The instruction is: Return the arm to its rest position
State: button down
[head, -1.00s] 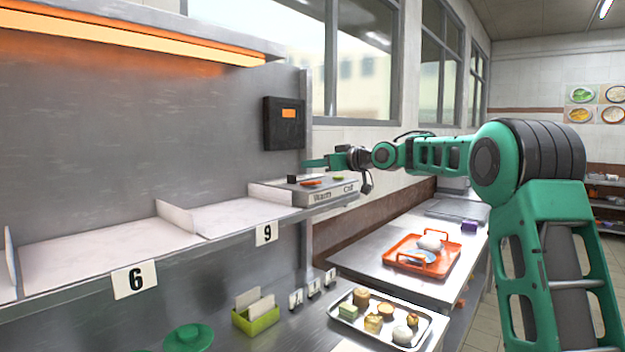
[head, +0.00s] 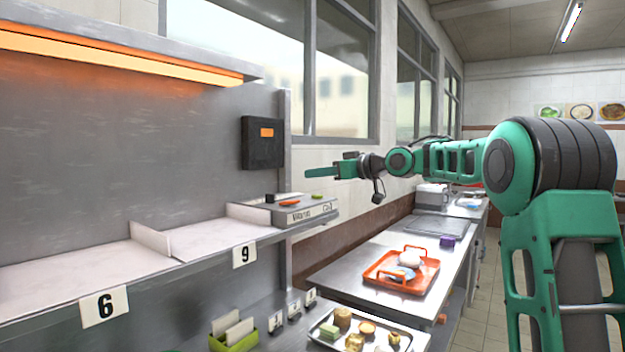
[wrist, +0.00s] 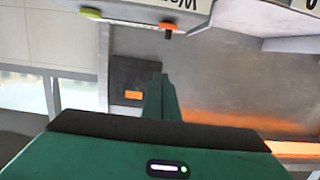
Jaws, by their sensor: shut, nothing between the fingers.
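My gripper (head: 322,172) is at the end of my green arm in the head view, raised above the right end of the shelf. Its fingers point left, and it is shut and empty. The fingers also show in the wrist view (wrist: 162,98), together and with nothing between them. Below the gripper is a grey box (head: 303,211) with printed words, an orange switch and a green switch. The gripper is apart from it. The wrist view shows this box upside down at the top (wrist: 60,25).
A black panel (head: 262,143) hangs on the wall left of my gripper. The metal shelf (head: 60,270) carries labels 6 and 9. Below are a tray of pastries (head: 395,333), an orange tray (head: 373,279) and a green holder (head: 236,342). The air around the arm is free.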

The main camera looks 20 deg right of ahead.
jog(key=shift+f, duration=0.1)
jog(key=s+d+f+m+g+h, duration=0.2)
jog(key=s+d+f+m+h, duration=0.3)
jog(key=s+f, duration=0.45)
jog(key=s+d+f+m+g+h, duration=0.2)
jog(key=s+d+f+g+h, duration=0.15)
jog(key=s+d+f, duration=0.45)
jog(key=s+f+m+g, duration=0.2)
jog(key=s+f, duration=0.4)
jog(key=s, duration=0.6)
jog(key=s+f+m+g+h, duration=0.1)
jog(key=s+f, duration=0.5)
jog(key=s, duration=0.7)
jog(key=s+f+m+g, duration=0.4)
jog(key=s+f, duration=0.2)
jog(key=s, duration=0.7)
jog(key=shift+d+f, duration=0.35)
